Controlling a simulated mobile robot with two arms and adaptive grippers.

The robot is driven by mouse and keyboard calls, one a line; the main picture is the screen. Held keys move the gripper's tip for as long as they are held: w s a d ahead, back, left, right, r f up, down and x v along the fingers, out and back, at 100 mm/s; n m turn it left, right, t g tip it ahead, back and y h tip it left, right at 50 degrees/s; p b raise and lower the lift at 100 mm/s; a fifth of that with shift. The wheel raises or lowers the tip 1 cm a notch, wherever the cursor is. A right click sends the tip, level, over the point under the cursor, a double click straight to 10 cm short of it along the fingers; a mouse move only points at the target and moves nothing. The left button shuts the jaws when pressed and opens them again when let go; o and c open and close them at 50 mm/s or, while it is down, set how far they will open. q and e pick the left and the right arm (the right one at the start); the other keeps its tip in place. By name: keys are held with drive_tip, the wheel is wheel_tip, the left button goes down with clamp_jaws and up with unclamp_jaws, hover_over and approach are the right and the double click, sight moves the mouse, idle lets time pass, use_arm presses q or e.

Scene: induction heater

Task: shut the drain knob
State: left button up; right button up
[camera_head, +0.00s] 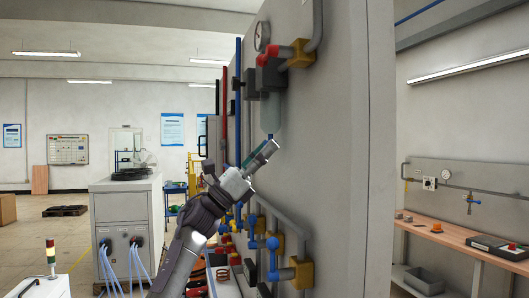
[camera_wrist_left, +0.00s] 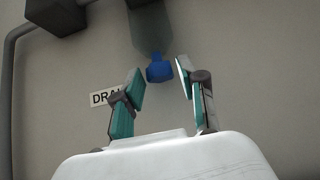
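The blue drain knob (camera_wrist_left: 159,70) sits at the bottom of a translucent grey-green bowl (camera_wrist_left: 150,30) on the wall panel. My left gripper (camera_head: 266,151) is raised against the panel just below the bowl. In the left wrist view the left gripper (camera_wrist_left: 161,71) is open, with one teal-padded fingertip on each side of the knob. Gaps show between the pads and the knob. My right gripper is in neither view.
A label reading "DRA" (camera_wrist_left: 104,97) is partly covered by the left finger. Blue and yellow pipe fittings (camera_head: 272,243) line the panel below. A gauge (camera_head: 262,36) and red-ended valves sit above. A workbench (camera_head: 450,238) stands at the right.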

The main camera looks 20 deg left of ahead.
use_arm(q)
drive_tip(key=shift+o, duration=0.8)
drive_tip(key=v, duration=1.2)
